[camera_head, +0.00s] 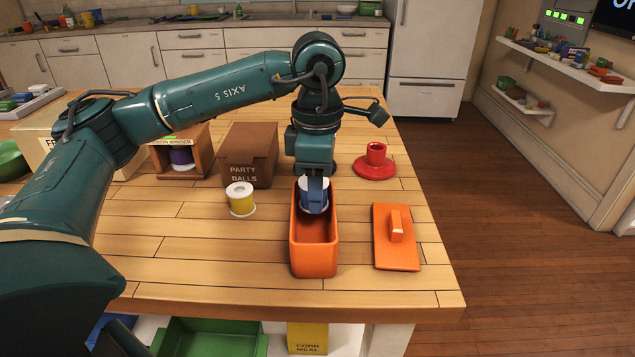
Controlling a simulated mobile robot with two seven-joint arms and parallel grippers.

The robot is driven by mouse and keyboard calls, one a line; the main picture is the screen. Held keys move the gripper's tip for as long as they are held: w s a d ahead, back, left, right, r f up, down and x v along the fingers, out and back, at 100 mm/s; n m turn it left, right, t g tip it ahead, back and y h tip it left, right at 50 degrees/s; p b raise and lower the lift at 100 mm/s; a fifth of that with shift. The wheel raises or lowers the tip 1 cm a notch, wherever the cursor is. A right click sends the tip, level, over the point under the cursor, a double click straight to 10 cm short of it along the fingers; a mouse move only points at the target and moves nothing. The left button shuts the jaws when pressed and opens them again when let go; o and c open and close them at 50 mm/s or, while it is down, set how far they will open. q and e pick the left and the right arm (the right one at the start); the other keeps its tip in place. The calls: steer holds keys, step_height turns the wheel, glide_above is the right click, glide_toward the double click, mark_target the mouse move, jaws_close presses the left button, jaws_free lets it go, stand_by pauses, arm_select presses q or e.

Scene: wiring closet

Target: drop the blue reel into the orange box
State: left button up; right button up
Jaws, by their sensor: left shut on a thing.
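The blue reel (314,199) has white ends and is held by my left gripper (316,190), which is shut on it and points straight down. The reel is at the far end of the orange box (314,262), over or just inside its opening; I cannot tell its exact height. The orange box is long, narrow and open at the top, and stands on the wooden table. Its orange lid (381,250) with a raised handle lies flat on the table to its right. My right gripper is not in view.
A yellow reel (241,199) stands left of the box. Behind are a brown "Party Balls" box (250,150), a wooden cubby (198,149) with a purple reel (181,158), and a red flanged piece (375,163).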

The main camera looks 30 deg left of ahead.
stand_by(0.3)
arm_select(q)
steer(key=o, duration=1)
steer(key=shift+o, duration=0.2)
step_height(320, 180, up, 13)
steer(key=p, duration=0.2)
steer(key=shift+p, duration=0.3)
steer(key=shift+r, duration=0.1)
